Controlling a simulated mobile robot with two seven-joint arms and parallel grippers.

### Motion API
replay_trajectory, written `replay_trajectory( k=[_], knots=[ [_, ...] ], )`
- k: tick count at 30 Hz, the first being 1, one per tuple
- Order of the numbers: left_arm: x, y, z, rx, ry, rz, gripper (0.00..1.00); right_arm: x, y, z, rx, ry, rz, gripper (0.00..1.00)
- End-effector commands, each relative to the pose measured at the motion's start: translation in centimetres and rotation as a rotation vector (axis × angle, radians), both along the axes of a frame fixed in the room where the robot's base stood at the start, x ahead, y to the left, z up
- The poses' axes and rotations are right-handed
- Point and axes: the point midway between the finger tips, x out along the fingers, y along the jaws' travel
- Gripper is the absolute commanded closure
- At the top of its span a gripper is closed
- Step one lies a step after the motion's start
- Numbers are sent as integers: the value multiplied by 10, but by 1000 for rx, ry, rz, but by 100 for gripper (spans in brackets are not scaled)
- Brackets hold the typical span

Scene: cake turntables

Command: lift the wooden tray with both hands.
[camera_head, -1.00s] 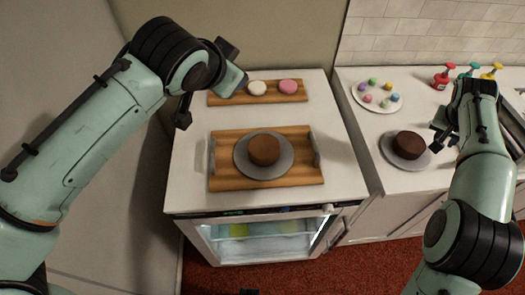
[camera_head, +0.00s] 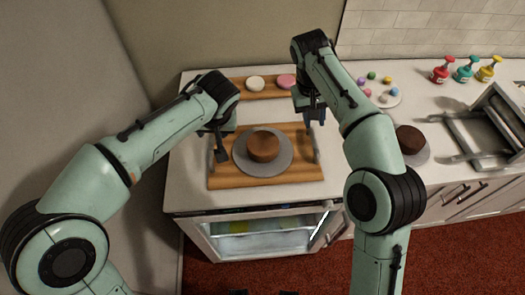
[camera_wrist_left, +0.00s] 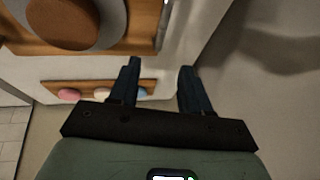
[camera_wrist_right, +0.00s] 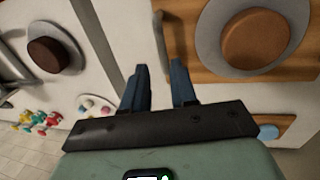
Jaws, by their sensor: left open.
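The wooden tray (camera_head: 240,182) lies flat on the white counter, with a grey handle at each end. A grey turntable (camera_head: 246,171) bearing a brown cake (camera_head: 263,146) stands on it. My left gripper (camera_head: 214,143) is open and empty above the tray's left end, partly covering the left handle. The left wrist view shows its spread fingers (camera_wrist_left: 158,85) beside the tray edge (camera_wrist_left: 140,45). My right gripper (camera_head: 309,112) is above the tray's far right corner, near the right handle (camera_head: 317,150). The right wrist view shows a gap between its fingers (camera_wrist_right: 160,85), with the handle (camera_wrist_right: 161,42) ahead.
A second wooden board (camera_head: 240,94) with a white and a pink cake lies behind the tray. On the right counter are a plate of small coloured balls (camera_head: 383,99), another brown cake (camera_head: 411,139), several coloured bottles (camera_head: 464,70) and a grey rack (camera_head: 478,138).

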Motion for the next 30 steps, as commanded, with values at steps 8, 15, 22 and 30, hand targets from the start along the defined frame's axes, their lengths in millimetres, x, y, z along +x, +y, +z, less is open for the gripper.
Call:
replay_trajectory(
  k=[8, 15, 22, 30],
  knots=[
    [4, 3, -11, 2, 1, 0, 53, 0, -3, -12, -1, 2, -1, 73],
    [19, 13, -50, 2, 3, 0, 53, 0, -12, -54, -2, 5, -2, 73],
    [35, 22, -90, 2, 2, -1, 53, 2, -20, -98, -1, 2, -3, 73],
    [47, 29, -117, 1, -1, -2, 53, 3, -26, -127, 0, 1, -2, 73]
  ],
)
